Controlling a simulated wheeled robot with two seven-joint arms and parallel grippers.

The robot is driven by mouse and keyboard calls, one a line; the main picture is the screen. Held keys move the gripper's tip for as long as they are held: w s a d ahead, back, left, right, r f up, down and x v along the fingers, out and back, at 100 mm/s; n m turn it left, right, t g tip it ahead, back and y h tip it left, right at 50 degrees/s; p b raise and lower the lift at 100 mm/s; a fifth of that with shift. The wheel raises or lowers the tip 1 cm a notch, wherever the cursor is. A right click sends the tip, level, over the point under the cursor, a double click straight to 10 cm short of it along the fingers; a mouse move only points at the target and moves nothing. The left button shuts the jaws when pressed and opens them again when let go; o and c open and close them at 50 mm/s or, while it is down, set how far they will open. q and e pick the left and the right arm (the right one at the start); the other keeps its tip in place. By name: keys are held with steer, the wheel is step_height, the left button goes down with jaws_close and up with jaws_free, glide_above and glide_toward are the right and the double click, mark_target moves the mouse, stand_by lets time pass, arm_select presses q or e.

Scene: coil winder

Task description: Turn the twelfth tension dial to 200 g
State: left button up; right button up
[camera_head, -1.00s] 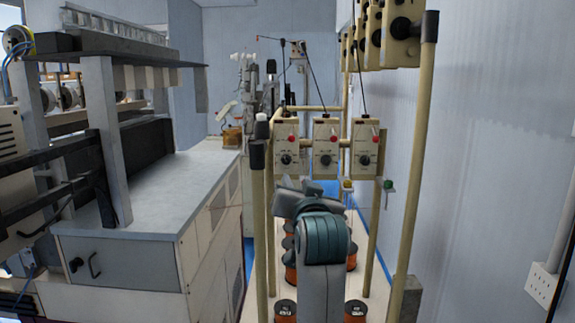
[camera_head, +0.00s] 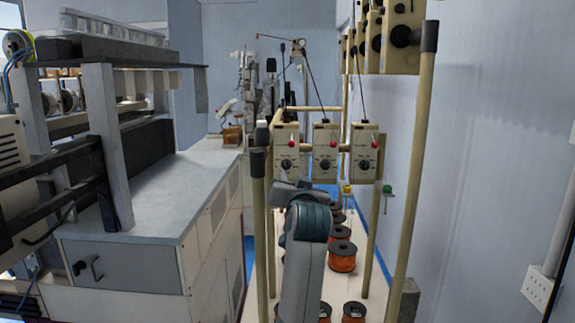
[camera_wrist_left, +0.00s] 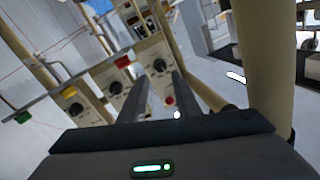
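Three cream tension boxes hang in a row in the head view, with black dials on the left (camera_head: 287,164), middle (camera_head: 325,165) and right (camera_head: 363,165) boxes. Which dial is the twelfth, and their scale readings, I cannot tell. My left arm reaches up below the boxes; its gripper is hidden or unclear there. In the left wrist view, the two fingers of my left gripper (camera_wrist_left: 157,100) stand apart with nothing visible between them. Tilted boxes with black dials (camera_wrist_left: 160,66) (camera_wrist_left: 115,88) (camera_wrist_left: 75,109) lie beyond the fingertips. My right gripper is not in view.
More tension boxes (camera_head: 402,35) hang at the upper right on a cream post (camera_head: 420,160). Orange wire spools (camera_head: 342,257) stand below the row. A grey-topped machine cabinet (camera_head: 165,185) fills the left, and a blue-grey wall (camera_head: 480,150) bounds the right.

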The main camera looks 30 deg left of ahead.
mark_target(286, 167)
arm_select(q)
steer(key=p+x, duration=0.2)
steer(key=x, duration=0.5)
steer(key=shift+r, duration=0.1)
steer(key=shift+w+a+p, duration=0.3)
steer(key=shift+w+a, duration=0.1)
steer(key=shift+w, duration=0.1)
jaws_close()
